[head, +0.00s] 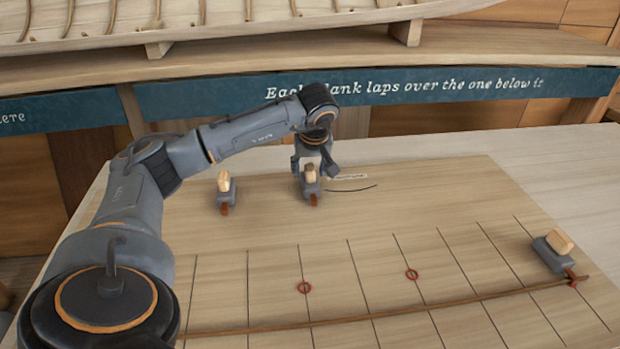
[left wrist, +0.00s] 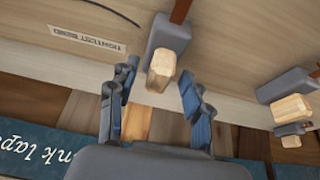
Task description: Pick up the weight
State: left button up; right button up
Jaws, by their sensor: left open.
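Grey weights with pale wooden grips and reddish-brown tongues are in view. One weight (head: 311,187) stands on the board under my left gripper (head: 313,168). In the left wrist view its wooden grip (left wrist: 160,70) lies between the two spread fingers of the left gripper (left wrist: 153,82), with a gap visible on each side. The gripper is open and holds nothing. A second weight (head: 224,188) stands to the left, and a third (head: 553,252) sits at the right end of the batten. My right gripper is not in view.
A thin wooden batten (head: 400,313) crosses the lined board (head: 420,200), with two red rings (head: 303,287) (head: 411,274) behind it. A paper label (head: 348,177) and dark curved strip (head: 352,189) lie right of the gripper. Two more weights (left wrist: 292,108) (left wrist: 291,141) show in the wrist view's right.

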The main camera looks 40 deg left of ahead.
pick_arm(q)
jog(key=shift+w+a+f, duration=0.1)
jog(key=shift+f, duration=0.3)
jog(key=shift+r, duration=0.1)
grip_shut()
jog(key=shift+r, duration=0.1)
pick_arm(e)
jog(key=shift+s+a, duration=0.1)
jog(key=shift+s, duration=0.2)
pick_arm(q)
jog(key=shift+r, duration=0.1)
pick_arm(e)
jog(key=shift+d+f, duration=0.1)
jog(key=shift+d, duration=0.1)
